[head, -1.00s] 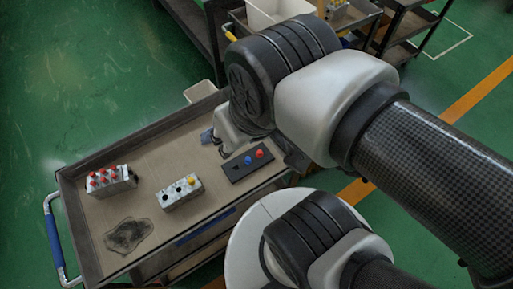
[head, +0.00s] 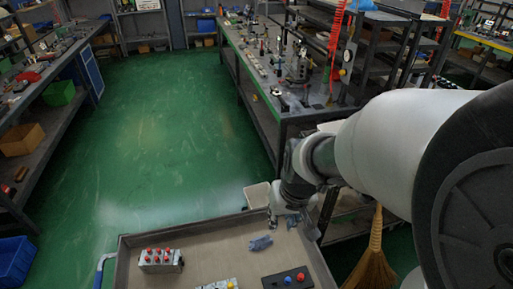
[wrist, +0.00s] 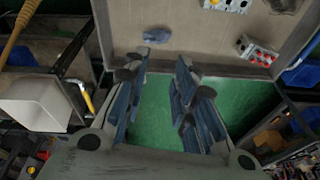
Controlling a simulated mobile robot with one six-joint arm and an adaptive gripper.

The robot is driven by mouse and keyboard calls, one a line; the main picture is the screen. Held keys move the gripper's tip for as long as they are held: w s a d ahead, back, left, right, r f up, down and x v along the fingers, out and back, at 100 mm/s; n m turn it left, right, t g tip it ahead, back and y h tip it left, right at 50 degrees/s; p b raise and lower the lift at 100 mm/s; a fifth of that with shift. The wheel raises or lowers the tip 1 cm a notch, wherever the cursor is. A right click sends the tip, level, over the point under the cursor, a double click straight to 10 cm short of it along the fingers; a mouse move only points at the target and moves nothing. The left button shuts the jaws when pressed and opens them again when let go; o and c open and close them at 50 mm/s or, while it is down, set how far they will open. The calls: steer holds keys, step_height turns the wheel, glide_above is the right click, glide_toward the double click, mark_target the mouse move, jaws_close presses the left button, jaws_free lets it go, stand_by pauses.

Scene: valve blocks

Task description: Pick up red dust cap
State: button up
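Red dust caps (head: 158,251) sit on a silver valve block at the left of the cart tray in the head view. That block also shows with its red caps (wrist: 256,53) at the right of the wrist view. Another red cap (head: 301,277) is on a black plate (head: 275,284) beside a blue cap. My gripper (wrist: 164,62) is open and empty, its blue-padded fingers apart. It is over the tray's far edge, away from the caps. In the head view its fingertips are small and hard to make out.
A second valve block (head: 220,285) with a yellow cap is cut off at the bottom. A crumpled blue-grey cloth (head: 261,243) lies on the tray. A white bin (head: 257,196) and a broom (head: 372,258) stand beyond the cart. Green floor is open at left centre.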

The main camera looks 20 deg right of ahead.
step_height(320, 180, down, 3)
steer(key=w+d+m+p, duration=0.1)
steer(key=w+d+p, duration=0.1)
steer(key=d+p, duration=0.15)
steer(key=m+g+b, duration=0.3)
glide_above(301, 275)
steer(key=f, duration=2.6)
steer(key=shift+w+d+f, duration=0.2)
steer(key=f+b, duration=0.2)
steer(key=b, duration=0.1)
steer(key=f+b, duration=0.3)
steer(key=shift+s+a, duration=0.15)
steer(key=shift+a, duration=0.05)
steer(key=shift+c, duration=0.2)
steer(key=c, duration=0.4)
